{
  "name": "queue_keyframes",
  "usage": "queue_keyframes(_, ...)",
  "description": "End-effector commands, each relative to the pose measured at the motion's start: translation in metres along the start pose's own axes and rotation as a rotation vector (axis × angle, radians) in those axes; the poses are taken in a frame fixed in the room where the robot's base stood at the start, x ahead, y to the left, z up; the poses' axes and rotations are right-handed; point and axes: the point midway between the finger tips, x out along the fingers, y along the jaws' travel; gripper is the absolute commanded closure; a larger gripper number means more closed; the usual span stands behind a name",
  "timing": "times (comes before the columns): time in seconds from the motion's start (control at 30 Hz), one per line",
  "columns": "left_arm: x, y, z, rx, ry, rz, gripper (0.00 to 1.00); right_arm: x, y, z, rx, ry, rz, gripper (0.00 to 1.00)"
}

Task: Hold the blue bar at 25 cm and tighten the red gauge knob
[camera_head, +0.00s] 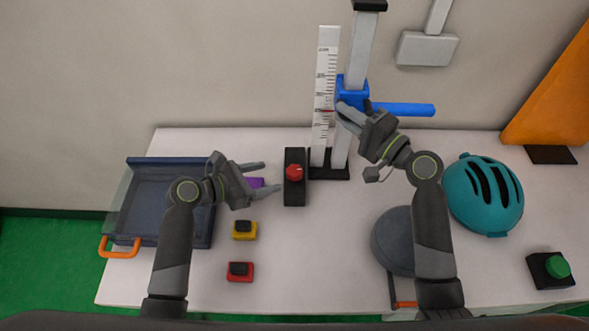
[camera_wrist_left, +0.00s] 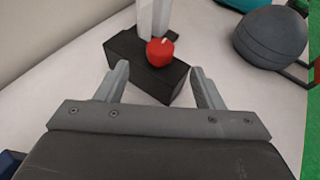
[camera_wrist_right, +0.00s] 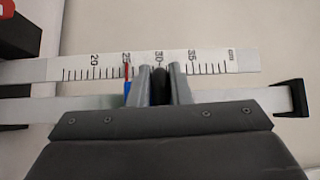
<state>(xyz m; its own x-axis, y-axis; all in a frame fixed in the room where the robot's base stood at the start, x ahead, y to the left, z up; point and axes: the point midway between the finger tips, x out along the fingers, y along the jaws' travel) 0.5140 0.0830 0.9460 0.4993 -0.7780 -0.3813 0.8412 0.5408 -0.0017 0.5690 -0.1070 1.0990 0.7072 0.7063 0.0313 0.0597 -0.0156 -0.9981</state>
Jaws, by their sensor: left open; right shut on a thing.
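The blue bar (camera_head: 402,109) sticks out to the right from its blue carriage (camera_head: 352,90) on the upright post. My right gripper (camera_head: 350,113) is shut on a dark part (camera_wrist_right: 159,84) at the carriage; what this part is cannot be told clearly. In the right wrist view the red pointer (camera_wrist_right: 127,74) sits at about the 25 mark of the white scale (camera_wrist_right: 200,63). The red gauge knob (camera_head: 294,172) is on a black box (camera_head: 295,195). My left gripper (camera_head: 271,177) is open and empty, left of the box; its fingers point toward the knob (camera_wrist_left: 160,52).
A blue tray (camera_head: 150,206) with an orange handle stands at the left, near yellow (camera_head: 244,236) and red (camera_head: 240,279) button boxes. A teal helmet (camera_head: 470,204), a grey round weight (camera_head: 389,240) and a green button (camera_head: 558,267) are at the right.

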Motion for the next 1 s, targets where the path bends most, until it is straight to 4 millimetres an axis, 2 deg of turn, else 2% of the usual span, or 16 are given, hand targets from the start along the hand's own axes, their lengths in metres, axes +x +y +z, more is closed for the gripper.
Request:
queue_keyframes(0.2,0.045,-0.001,0.002,0.000,-0.002,-0.004,0.39,0.001,-0.003,0.000,-0.003,0.001,-0.006,1.00)
queue_keyframes(0.5,0.087,0.000,0.001,0.001,0.000,-0.003,0.39,0.001,-0.003,0.000,-0.003,0.001,-0.006,1.00)
queue_keyframes(0.7,0.099,-0.001,0.000,0.003,0.000,-0.003,0.39,0.001,-0.003,0.000,-0.003,0.001,-0.005,1.00)
queue_keyframes(1.0,0.100,-0.001,0.000,0.003,0.000,-0.002,0.39,0.001,-0.003,0.000,-0.003,0.001,-0.005,1.00)
